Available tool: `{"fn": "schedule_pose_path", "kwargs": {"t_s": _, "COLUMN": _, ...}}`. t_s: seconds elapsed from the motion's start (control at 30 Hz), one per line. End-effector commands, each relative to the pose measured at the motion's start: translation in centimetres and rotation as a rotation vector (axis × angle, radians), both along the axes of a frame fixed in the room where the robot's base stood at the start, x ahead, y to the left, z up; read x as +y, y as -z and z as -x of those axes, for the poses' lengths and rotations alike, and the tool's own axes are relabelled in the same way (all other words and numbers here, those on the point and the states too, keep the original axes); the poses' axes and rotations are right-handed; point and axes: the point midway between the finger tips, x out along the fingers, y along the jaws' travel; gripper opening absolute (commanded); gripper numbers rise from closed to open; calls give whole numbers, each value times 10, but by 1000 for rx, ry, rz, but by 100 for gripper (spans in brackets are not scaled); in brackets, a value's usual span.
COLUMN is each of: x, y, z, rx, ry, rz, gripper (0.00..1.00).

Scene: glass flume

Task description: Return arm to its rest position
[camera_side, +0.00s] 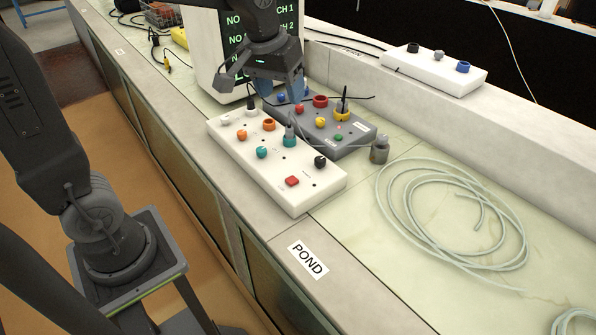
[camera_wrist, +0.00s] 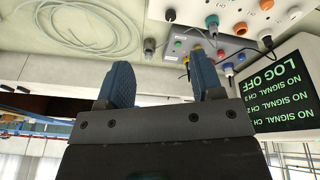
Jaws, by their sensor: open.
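My gripper (camera_side: 278,92) is over the far side of the bench, in front of the monitor and above the back edge of the grey control box (camera_side: 335,142). Its two blue fingers stand apart with nothing between them in the wrist view (camera_wrist: 160,85). The white control box (camera_side: 265,185), with orange, teal, black and red knobs and buttons, lies in front of the grey one. A plug stands in the white box by the teal socket, and another stands in the yellow socket (camera_side: 342,115) of the grey box. The gripper partly hides the grey box's back left corner.
A monitor (camera_side: 240,45) reading "NO SIGNAL" stands close behind my gripper. A grey cylindrical connector (camera_side: 379,150) stands right of the boxes. Coiled clear tubing (camera_side: 450,215) lies on the right. A white box with several sockets (camera_side: 435,70) sits on the back ledge. The "POND" label (camera_side: 308,258) marks the front edge.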

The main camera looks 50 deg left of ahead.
Motion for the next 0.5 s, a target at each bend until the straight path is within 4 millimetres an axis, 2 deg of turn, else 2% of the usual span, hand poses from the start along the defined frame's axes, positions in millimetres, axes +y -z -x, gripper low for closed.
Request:
{"fn": "schedule_pose_path", "kwargs": {"t_s": 0.03, "x": -5, "y": -7, "z": 22, "rx": -31, "ry": 41, "rz": -12, "gripper": 60}}
{"fn": "schedule_pose_path", "kwargs": {"t_s": 0.1, "x": -10, "y": -11, "z": 49, "rx": -66, "ry": 97, "rz": -28, "gripper": 60}}
{"fn": "schedule_pose_path", "kwargs": {"t_s": 0.3, "x": -20, "y": -4, "z": 116, "rx": -158, "ry": 244, "rz": -78, "gripper": 60}}
{"fn": "schedule_pose_path", "kwargs": {"t_s": 0.4, "x": -23, "y": 3, "z": 138, "rx": -190, "ry": 296, "rz": -98, "gripper": 60}}
{"fn": "schedule_pose_path", "kwargs": {"t_s": 0.5, "x": -24, "y": 9, "z": 151, "rx": -212, "ry": 330, "rz": -112, "gripper": 60}}
